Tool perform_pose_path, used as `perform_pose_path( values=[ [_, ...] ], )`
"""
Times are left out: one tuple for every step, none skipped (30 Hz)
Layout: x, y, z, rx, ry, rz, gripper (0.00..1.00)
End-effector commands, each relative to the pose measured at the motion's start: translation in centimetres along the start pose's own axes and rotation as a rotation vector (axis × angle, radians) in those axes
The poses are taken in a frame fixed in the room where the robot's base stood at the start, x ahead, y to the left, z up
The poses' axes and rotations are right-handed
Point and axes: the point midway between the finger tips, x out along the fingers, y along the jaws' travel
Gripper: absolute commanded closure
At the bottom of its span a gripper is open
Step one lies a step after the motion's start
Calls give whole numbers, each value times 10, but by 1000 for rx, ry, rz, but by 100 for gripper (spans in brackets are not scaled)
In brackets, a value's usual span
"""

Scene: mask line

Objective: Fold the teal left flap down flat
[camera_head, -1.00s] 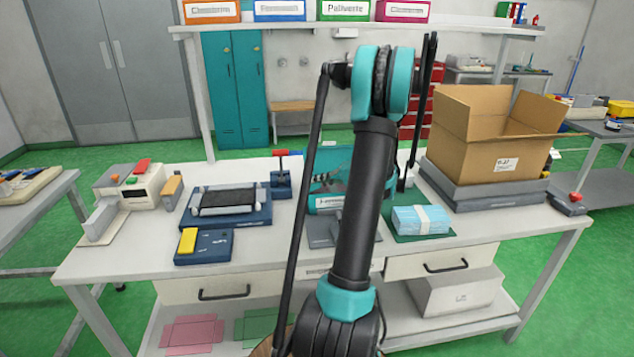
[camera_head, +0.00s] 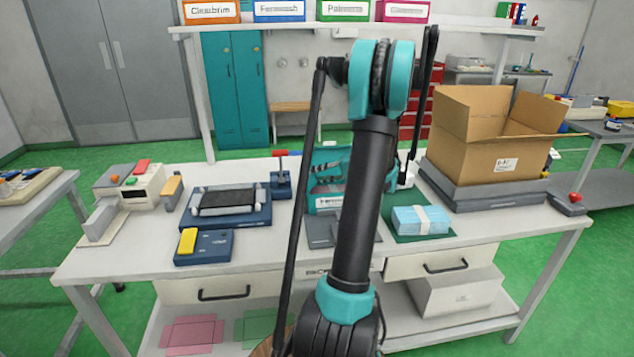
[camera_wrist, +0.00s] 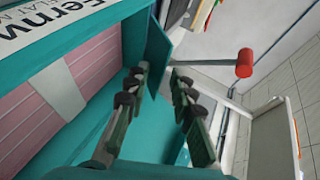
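The teal carton (camera_head: 325,201) stands on the bench behind my arm, with a white label on its front. In the wrist view the carton (camera_wrist: 88,42) is open, with a pink bundle (camera_wrist: 38,112) under a white band inside. A teal flap (camera_wrist: 158,52) stands up from its edge near the red-handled lever; it appears to be the left flap. My gripper (camera_wrist: 158,76) is open, with its fingertips apart and the flap just beyond and between them. I cannot tell whether they touch it. The head view shows dark finger parts over the carton, largely hidden by my arm.
A lever with a red knob (camera_wrist: 244,63) reaches close to the flap. A blue mask stack (camera_head: 420,219) lies to the right, before a cardboard box (camera_head: 480,140). A dark blue fixture (camera_head: 253,214) stands to the left.

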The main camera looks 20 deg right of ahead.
Motion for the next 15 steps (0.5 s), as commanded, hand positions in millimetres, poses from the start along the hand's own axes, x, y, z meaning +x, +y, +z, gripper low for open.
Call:
perform_pose_path(
  values=[
    [-4,-10,-1,0,0,0,77],
    [-6,-15,-2,0,0,0,77],
    [-8,-22,-3,0,0,0,77],
    [-10,-27,-4,0,0,0,77],
    [-12,-32,-5,0,0,0,77],
    [-15,-39,-6,0,0,0,77],
    [-17,-43,-6,0,0,0,77],
    [-18,-48,-7,0,0,0,77],
    [-20,-53,-8,0,0,0,77],
    [-21,-56,-8,0,0,0,77],
    [-23,-59,-9,0,0,0,77],
    [-24,-62,-10,0,0,0,77],
    [-24,-64,-10,0,0,0,77],
    [-25,-66,-10,0,0,0,77],
    [-26,-67,-11,0,0,0,77]
  ],
)
